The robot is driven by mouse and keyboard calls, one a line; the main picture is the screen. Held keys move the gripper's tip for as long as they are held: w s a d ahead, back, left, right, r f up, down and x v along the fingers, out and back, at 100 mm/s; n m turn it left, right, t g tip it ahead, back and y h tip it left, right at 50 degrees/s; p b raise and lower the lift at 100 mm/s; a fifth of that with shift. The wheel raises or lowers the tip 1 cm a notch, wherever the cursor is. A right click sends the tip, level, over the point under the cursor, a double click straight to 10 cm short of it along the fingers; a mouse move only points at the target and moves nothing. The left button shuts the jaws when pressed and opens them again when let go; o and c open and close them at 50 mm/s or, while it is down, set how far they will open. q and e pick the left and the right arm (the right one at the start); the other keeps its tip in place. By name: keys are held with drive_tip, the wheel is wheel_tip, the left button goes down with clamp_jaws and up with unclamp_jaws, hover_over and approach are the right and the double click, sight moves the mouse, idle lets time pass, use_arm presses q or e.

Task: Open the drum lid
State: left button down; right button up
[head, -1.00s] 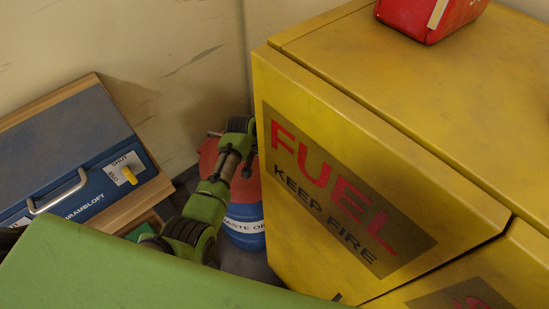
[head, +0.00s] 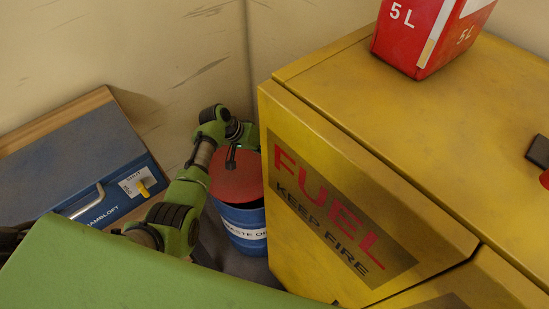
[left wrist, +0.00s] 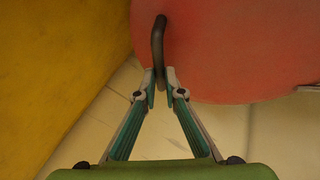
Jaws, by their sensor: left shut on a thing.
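The blue drum (head: 246,232) with a white label stands on the floor between the wall and the yellow cabinet. Its red lid (head: 238,182) is over its top and looks tilted, but I cannot tell how far it is raised. The lid's dark handle (head: 231,156) stands near the lid's far side. My left gripper (left wrist: 161,88) is shut on the lower end of this handle in the left wrist view, in front of the red lid face (left wrist: 235,50). In the head view my arm hides part of the lid's surroundings. My right gripper is not in view.
The yellow fuel cabinet (head: 420,190) is close on the drum's right, with a red can (head: 420,45) on top. A blue box (head: 75,160) with a metal handle lies at left. Walls stand close behind the drum. A green surface (head: 130,275) fills the front.

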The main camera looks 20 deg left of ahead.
use_arm(q)
drive_tip(key=a+r+p, duration=0.4)
drive_tip(key=a+r, duration=0.3)
drive_tip(key=r, duration=0.1)
drive_tip(key=shift+w, duration=0.4)
drive_tip(key=shift+a, duration=0.1)
drive_tip(key=c, duration=2.2)
unclamp_jaws()
drive_tip(key=shift+f, duration=0.1)
drive_tip(key=shift+o, duration=0.3)
drive_tip(key=shift+w+a+f, duration=0.1)
drive_tip(key=shift+a+f, duration=0.05)
drive_tip(key=shift+a, duration=0.05)
drive_tip(key=shift+d, duration=0.2)
drive_tip(key=shift+r, duration=0.25)
